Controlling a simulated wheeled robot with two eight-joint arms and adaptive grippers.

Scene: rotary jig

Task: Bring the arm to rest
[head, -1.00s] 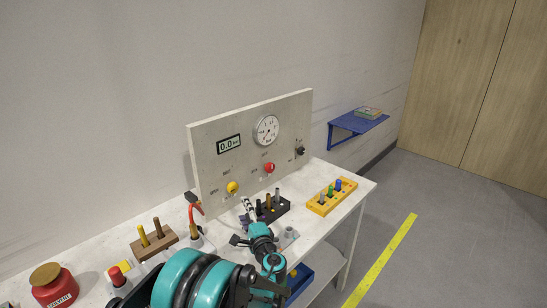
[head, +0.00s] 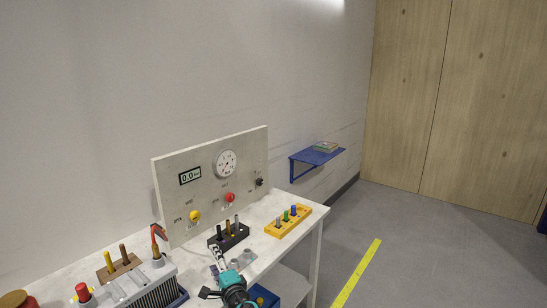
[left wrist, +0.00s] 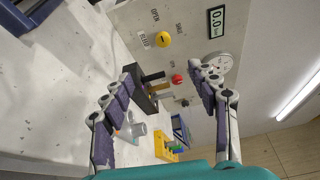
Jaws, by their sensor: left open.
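My left arm comes in at the bottom of the head view, with its teal wrist low in the picture. My left gripper (head: 214,263) is open and empty, its white and purple fingers above the white bench (head: 190,262), in front of the black block (head: 229,238) with several pegs. In the left wrist view the two fingers (left wrist: 160,76) stand wide apart with nothing between them. The black block (left wrist: 140,92) shows beyond them, beside the panel. Contact between fingers and bench things cannot be seen. My right gripper is not in view.
A grey panel (head: 207,208) with a gauge, display and yellow and red knobs stands behind. A yellow peg block (head: 288,222) is at right. A grey ribbed box (head: 148,293), brown peg holder (head: 120,268) and red-topped item (head: 83,292) are at left. Open floor lies right.

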